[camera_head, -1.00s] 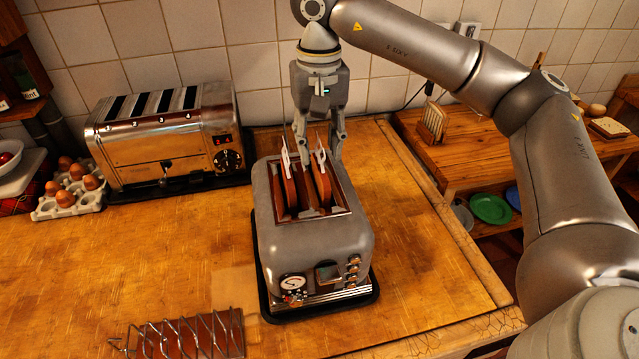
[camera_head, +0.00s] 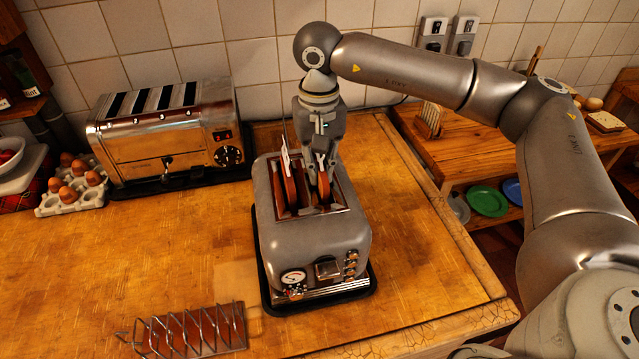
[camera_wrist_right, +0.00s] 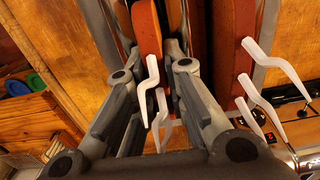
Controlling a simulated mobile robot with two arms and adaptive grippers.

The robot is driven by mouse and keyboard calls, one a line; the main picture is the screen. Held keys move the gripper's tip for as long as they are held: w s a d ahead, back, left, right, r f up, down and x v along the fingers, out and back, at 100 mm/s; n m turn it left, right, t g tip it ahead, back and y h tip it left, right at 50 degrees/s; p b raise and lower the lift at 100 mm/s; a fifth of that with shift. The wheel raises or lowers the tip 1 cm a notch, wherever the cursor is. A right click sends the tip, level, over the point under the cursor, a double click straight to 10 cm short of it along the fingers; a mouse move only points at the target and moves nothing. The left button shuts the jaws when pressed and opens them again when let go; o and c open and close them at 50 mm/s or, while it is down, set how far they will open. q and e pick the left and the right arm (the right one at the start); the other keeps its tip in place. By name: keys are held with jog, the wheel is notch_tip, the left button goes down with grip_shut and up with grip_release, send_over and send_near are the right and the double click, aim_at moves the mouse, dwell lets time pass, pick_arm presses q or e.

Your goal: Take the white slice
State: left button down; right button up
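The grey two-slot toaster (camera_head: 312,240) stands on the wooden counter. A reddish-brown slice (camera_head: 324,190) stands upright in its right slot and another slice (camera_head: 290,188) in its left slot. White bent prongs (camera_head: 285,160) stick up beside them. Neither slice looks plainly white. My right gripper (camera_head: 320,178) reaches down over the right slot with its fingers on both sides of that slice. In the right wrist view the slice (camera_wrist_right: 147,30) runs between the two fingers, which look closed in on it. The fingertips are partly hidden. My left gripper is out of view.
A wider chrome toaster (camera_head: 165,140) stands back left, with an egg tray (camera_head: 75,190) beside it. A wire toast rack (camera_head: 190,332) lies at the front left. A lower wooden shelf (camera_head: 465,155) is at right, with plates (camera_head: 488,200) beneath. The counter's left middle is clear.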

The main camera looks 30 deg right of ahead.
grip_shut()
jog(key=shift+r, duration=0.2)
notch_tip(320, 180, up, 10)
jog(key=shift+f+b, duration=0.2)
jog(key=shift+b, duration=1.05)
jog(key=shift+r, duration=0.1)
notch_tip(320, 180, up, 5)
jog(key=p, duration=0.4)
